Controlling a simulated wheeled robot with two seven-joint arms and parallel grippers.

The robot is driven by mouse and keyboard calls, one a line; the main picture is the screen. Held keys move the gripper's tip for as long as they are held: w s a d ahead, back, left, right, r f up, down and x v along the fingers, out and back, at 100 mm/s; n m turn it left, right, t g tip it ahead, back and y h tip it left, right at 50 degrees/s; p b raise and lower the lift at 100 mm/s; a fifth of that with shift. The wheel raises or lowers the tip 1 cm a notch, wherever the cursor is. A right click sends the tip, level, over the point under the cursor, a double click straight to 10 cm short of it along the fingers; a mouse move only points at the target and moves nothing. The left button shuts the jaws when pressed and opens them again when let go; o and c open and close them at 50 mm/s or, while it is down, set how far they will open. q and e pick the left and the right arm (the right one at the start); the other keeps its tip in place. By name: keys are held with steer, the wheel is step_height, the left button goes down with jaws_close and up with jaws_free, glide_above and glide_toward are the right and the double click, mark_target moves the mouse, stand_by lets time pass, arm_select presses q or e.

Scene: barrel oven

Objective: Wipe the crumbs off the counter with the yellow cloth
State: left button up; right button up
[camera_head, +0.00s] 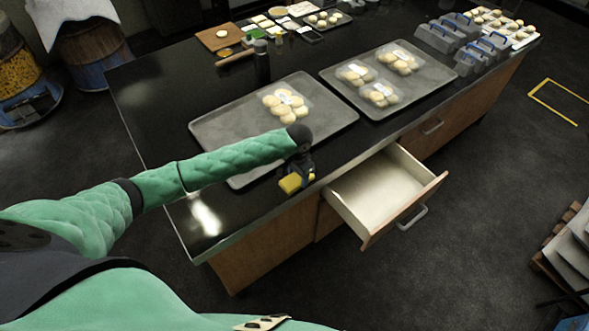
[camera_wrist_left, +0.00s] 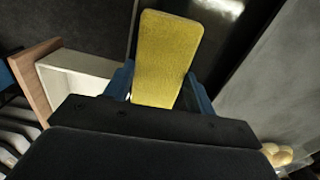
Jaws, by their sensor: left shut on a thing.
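The yellow cloth (camera_head: 290,184) is held in my left gripper (camera_head: 298,176) at the front edge of the black counter (camera_head: 150,110), just left of the open drawer. In the left wrist view the cloth (camera_wrist_left: 165,58) is a flat yellow pad between the two blue fingers, which are shut on it. I cannot tell whether the cloth touches the counter top. I cannot make out any crumbs on the counter. My right gripper is not in view.
An open, empty drawer (camera_head: 378,188) juts out beside my left gripper. A near tray (camera_head: 225,125) with bagged buns lies close behind it; a second tray (camera_head: 425,78) is farther right. Grey tins (camera_head: 436,38) and a wooden board (camera_head: 207,38) stand farther back. The counter's left end is clear.

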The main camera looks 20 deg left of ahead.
arm_select(q)
steer(key=shift+d, duration=0.15)
steer(key=shift+w+d+f, duration=0.15)
steer(key=shift+w+d, duration=0.5)
steer(key=shift+w, duration=0.1)
steer(key=shift+w+a, duration=0.65)
steer(key=shift+a, duration=0.15)
steer(key=shift+w+a, duration=0.6)
steer(key=shift+a, duration=0.2)
steer(key=shift+w+d, duration=0.65)
steer(key=shift+w, duration=0.1)
steer(key=shift+s+d, duration=0.65)
steer(key=shift+d, duration=0.15)
steer(key=shift+s+d, duration=0.6)
steer(key=shift+d, duration=0.2)
steer(key=shift+w+r, duration=0.15)
steer(key=shift+r, duration=2.9)
